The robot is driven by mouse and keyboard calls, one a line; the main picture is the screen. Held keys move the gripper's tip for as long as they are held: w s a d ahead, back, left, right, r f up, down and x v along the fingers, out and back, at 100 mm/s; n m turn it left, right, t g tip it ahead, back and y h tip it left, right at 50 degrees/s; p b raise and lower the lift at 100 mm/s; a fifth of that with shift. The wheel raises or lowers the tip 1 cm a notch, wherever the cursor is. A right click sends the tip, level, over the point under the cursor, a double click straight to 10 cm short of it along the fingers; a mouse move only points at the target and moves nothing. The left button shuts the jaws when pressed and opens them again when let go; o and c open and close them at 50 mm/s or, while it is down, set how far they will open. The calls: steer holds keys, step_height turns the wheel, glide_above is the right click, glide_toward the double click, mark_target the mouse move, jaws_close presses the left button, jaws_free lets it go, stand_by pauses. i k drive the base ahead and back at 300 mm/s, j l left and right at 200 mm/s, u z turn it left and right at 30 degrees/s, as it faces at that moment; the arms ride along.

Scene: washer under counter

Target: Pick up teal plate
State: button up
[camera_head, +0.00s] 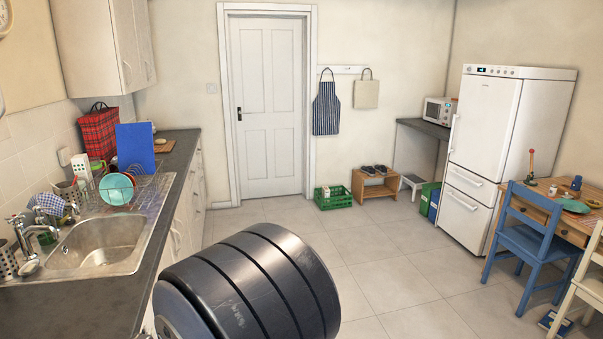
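A round teal plate (115,189) stands on edge in the wire dish rack (150,190) beside the sink, with a reddish rim showing behind it. A flat teal-green round thing (574,206) lies on the wooden table at the far right; it is small in the picture, and I cannot tell if it is a plate. My gripper is not in view. A large dark banded link of my own arm fills the bottom middle.
A sink (100,243) with a tap (40,228) sits in the left counter. A blue board (136,148) stands behind the rack. A blue chair (530,236) stands by the table (548,213). A green crate (333,198) is near the door. The middle floor is clear.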

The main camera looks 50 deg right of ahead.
mark_target(570, 205)
steer(key=z, duration=3.25)
